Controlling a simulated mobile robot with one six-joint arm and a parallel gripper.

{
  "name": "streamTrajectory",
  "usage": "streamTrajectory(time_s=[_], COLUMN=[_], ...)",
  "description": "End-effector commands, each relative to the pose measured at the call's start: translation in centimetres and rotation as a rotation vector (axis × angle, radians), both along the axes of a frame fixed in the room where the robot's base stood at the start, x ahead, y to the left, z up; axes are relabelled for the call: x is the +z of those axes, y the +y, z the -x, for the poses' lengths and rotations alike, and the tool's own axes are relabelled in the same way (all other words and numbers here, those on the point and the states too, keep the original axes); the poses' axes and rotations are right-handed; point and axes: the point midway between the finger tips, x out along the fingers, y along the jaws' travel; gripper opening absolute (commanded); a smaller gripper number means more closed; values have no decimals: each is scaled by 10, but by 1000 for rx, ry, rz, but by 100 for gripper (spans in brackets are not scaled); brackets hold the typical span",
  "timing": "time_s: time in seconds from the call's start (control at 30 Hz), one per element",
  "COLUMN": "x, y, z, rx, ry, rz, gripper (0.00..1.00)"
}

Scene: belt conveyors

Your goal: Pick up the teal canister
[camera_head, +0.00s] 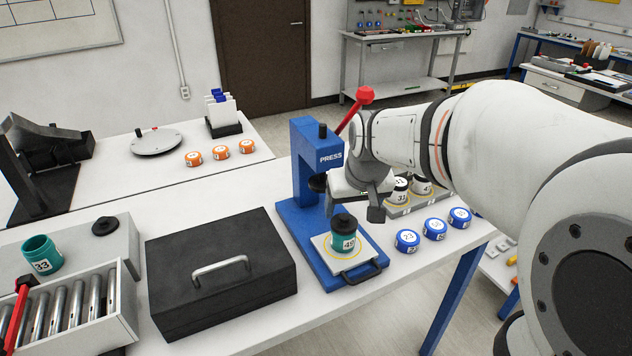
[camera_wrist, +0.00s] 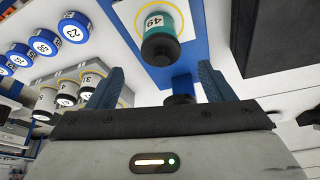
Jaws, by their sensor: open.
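A teal canister marked 49 (camera_head: 345,243) with a black lid stands upright on the white plate (camera_head: 322,245) of the blue press (camera_head: 303,190). The canister (camera_wrist: 166,20) also shows at the top of the wrist view, beyond my fingertips. My gripper (camera_head: 354,208) is open and empty, just above and behind the canister, beside the press column. Its two fingers (camera_wrist: 158,82) are spread apart in the wrist view, with nothing between them touching. A second teal canister, marked 33 (camera_head: 41,256), stands without a lid at the far left.
A black case (camera_head: 220,295) with a handle lies left of the press. Several blue caps (camera_head: 434,229) and white canisters (camera_head: 401,190) stand to its right. The press has a red-knobbed lever (camera_head: 352,115). Orange caps (camera_head: 220,152) sit on the table behind. A roller tray (camera_head: 120,310) is at left.

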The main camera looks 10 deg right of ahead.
Motion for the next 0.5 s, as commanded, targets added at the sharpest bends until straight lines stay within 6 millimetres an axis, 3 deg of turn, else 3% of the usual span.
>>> streamTrajectory(time_s=[0.13, 0.5], x=[-8, -50], y=[-1, 2], z=[-20, -36], rx=[4, 3], ry=[-10, -8], rz=[0, 0], gripper=[75, 75])
